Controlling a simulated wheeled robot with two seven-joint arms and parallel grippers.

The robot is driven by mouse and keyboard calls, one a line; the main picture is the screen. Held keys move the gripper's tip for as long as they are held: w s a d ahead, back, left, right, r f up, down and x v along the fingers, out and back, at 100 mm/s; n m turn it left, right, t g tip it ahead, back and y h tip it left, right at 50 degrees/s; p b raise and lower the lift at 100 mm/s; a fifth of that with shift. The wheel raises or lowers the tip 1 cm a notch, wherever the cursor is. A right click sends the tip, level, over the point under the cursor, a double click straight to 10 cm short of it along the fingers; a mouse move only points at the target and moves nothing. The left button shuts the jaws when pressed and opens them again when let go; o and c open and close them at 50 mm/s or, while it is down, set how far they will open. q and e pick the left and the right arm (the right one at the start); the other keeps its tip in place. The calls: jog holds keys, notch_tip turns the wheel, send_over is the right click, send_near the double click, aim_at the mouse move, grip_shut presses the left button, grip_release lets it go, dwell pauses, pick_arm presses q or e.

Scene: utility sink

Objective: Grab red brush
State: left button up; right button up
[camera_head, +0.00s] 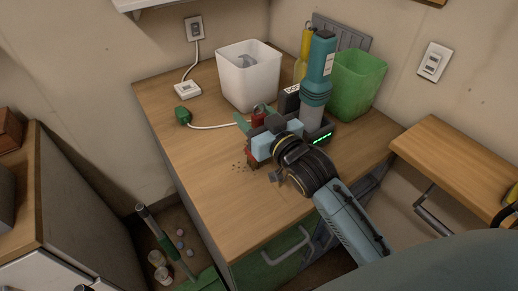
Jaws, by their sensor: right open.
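A small red thing (258,118), likely the red brush, shows just behind my right gripper on the wooden counter. A darker red-brown bit (253,161) shows below the gripper, beside some dark crumbs. I cannot tell whether both bits are one brush, as the gripper hides much of that spot. My right gripper (262,143) is open and low over the counter, close to the red parts. Whether it touches them is not clear. My left gripper is not in view.
A white bin (248,77), a teal cylindrical device (318,70), a yellow bottle (304,52) and a green bin (357,84) stand behind the gripper. The counter's front left (225,215) is clear.

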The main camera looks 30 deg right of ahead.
grip_shut()
dwell(0.3)
